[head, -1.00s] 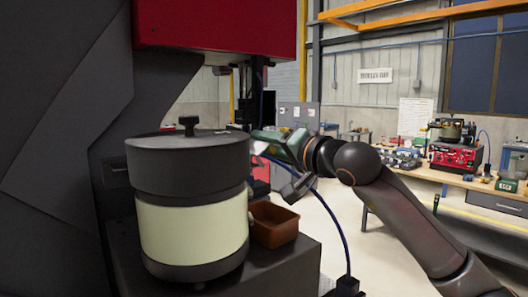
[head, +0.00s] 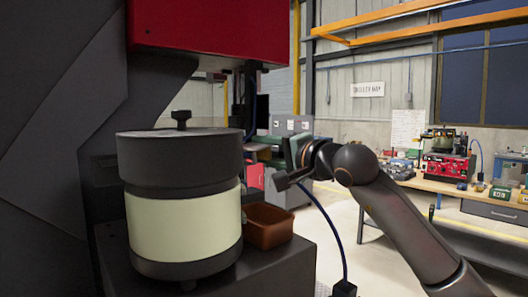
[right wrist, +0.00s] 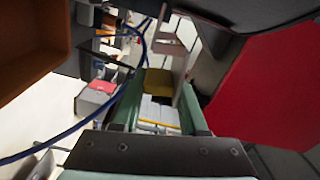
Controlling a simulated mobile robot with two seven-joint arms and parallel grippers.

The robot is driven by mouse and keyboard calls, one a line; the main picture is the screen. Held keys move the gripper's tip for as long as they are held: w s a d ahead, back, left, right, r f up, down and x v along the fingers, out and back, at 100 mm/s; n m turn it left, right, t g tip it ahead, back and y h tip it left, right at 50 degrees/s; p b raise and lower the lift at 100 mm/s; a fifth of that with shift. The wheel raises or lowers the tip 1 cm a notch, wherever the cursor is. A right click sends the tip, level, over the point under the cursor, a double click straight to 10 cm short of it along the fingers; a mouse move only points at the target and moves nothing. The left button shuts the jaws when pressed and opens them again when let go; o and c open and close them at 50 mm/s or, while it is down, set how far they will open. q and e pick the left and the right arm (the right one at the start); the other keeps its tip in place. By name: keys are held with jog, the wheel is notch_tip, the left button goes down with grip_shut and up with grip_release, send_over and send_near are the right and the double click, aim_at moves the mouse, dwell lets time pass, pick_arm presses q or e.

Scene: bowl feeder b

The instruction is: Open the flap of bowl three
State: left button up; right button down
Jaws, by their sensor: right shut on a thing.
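The feeder bowl (head: 184,215) stands upright at the left centre of the head view, with a dark lid, a knob on top and a cream band. No number shows on it. My right gripper (head: 266,149) is just right of the lid, its green fingers pointing left. In the right wrist view, my right gripper (right wrist: 158,92) is shut on a yellow tab (right wrist: 158,82). A pale flat strip (right wrist: 180,60) adjoins the tab and looks like the flap, though I cannot tell for sure. My left gripper is not in view.
A brown open bin (head: 267,227) sits beside the bowl, below my right gripper. A red housing (head: 215,28) hangs above the bowl. A blue cable (head: 333,225) curves up close to my right gripper. A workbench (head: 480,200) stands at the back right.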

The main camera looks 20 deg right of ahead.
jog(key=shift+f, duration=0.15)
jog(key=c, duration=0.6)
grip_release()
jog(key=shift+o, duration=0.4)
jog(key=shift+s, duration=0.15)
jog(key=shift+s+d, duration=0.2)
jog(key=shift+s, duration=0.05)
jog(key=b+v, duration=0.2)
jog(key=v, duration=0.9)
jog(key=shift+s, duration=0.35)
